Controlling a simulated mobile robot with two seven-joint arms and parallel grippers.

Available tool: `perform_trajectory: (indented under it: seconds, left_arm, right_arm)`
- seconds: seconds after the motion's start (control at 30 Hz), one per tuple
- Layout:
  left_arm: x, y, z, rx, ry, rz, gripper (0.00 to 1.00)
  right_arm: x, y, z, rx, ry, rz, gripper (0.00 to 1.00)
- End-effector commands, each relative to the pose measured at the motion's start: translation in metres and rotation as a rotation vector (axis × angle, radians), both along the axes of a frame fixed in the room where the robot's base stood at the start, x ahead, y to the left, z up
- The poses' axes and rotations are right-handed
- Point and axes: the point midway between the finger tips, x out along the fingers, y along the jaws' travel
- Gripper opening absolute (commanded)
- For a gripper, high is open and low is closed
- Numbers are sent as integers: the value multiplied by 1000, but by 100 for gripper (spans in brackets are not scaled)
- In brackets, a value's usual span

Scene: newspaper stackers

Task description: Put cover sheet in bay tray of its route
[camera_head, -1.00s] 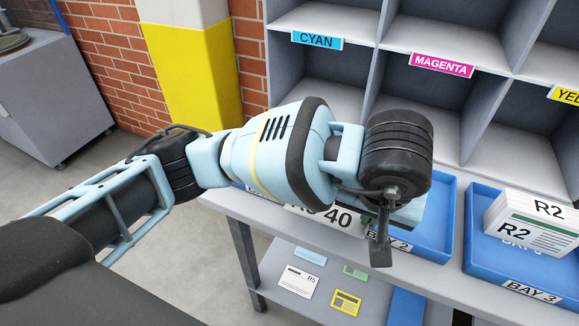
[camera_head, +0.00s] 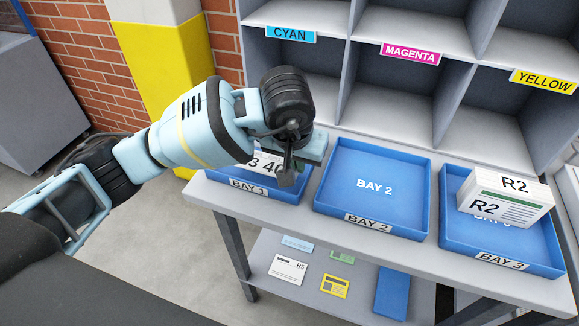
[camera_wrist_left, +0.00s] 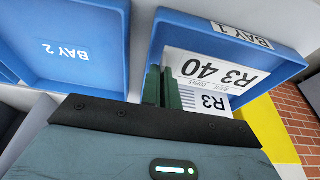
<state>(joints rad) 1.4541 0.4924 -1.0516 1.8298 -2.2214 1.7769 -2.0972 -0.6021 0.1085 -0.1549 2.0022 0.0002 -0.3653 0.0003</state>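The white cover sheet (camera_head: 265,163), printed R3 40, is over the BAY 1 tray (camera_head: 299,186). In the left wrist view the cover sheet (camera_wrist_left: 200,63) appears upside down within the tray's walls, with a smaller R3 and grey lines nearer the camera. My left gripper (camera_head: 288,178) is at the sheet's edge, and its green fingers (camera_wrist_left: 163,88) look shut on it. Whether the sheet touches the tray floor cannot be told. The BAY 2 tray (camera_head: 335,160) is empty. The BAY 3 tray (camera_head: 455,235) holds a white R2 stack (camera_head: 508,203). My right gripper is not in view.
A grey compartment rack labelled CYAN (camera_head: 290,34), MAGENTA (camera_head: 410,53) and YELLOW (camera_head: 543,80) stands behind the trays. A lower shelf (camera_head: 310,262) holds several cards. A yellow and white pillar (camera_head: 165,70) is at the left.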

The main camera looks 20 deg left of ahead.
Motion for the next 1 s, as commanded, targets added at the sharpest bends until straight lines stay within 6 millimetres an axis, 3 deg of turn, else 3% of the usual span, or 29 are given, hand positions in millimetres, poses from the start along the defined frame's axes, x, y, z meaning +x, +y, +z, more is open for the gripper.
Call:
perform_trajectory:
  seconds: [0.13,0.37,0.83,1.0]
  left_arm:
    - [12,22,-1,1,0,8,0]
    - [11,20,-33,-1,1,2,0]
    - [12,20,-41,1,-1,1,0]
    - [12,20,-40,1,-1,1,22]
  right_arm:
    - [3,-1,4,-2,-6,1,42]
    - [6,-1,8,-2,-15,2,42]
    - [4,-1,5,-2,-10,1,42]
    - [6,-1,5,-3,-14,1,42]
